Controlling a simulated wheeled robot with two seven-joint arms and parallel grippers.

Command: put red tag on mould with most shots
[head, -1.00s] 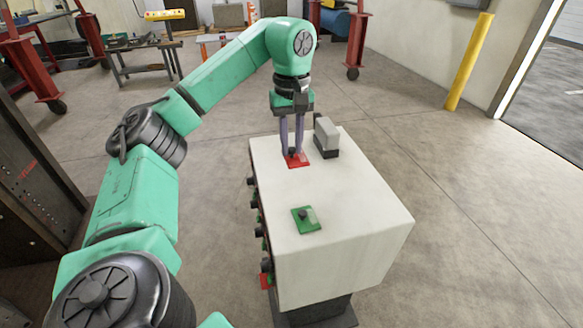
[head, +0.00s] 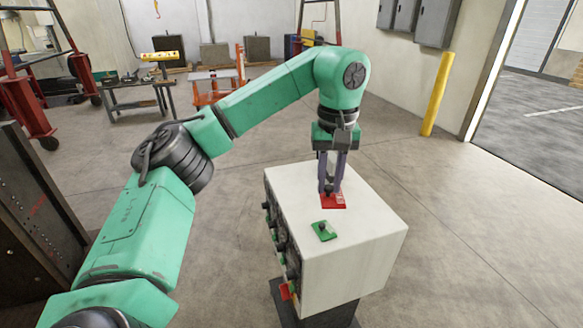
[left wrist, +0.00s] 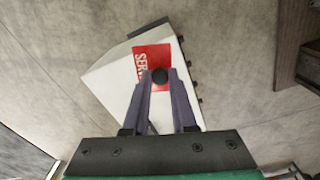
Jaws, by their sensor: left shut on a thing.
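My left gripper (head: 328,190) is shut on the dark knob of the red tag (head: 338,202). The tag appears raised above the white cabinet top (head: 365,222). In the left wrist view the red tag (left wrist: 150,62) shows white letters, partly covered by the fingers. A green tag (head: 325,232) with a dark knob lies on the cabinet top in front of the gripper. Grey blocks (head: 214,55) at the back wall may be moulds; any shot counts are unreadable. My right gripper is not in view.
A dark drilled steel structure (head: 40,215) stands at the left. A workbench (head: 140,90), an orange stand (head: 215,88) and red frames are at the back. A yellow post (head: 436,95) stands at the right. The floor around the cabinet is clear.

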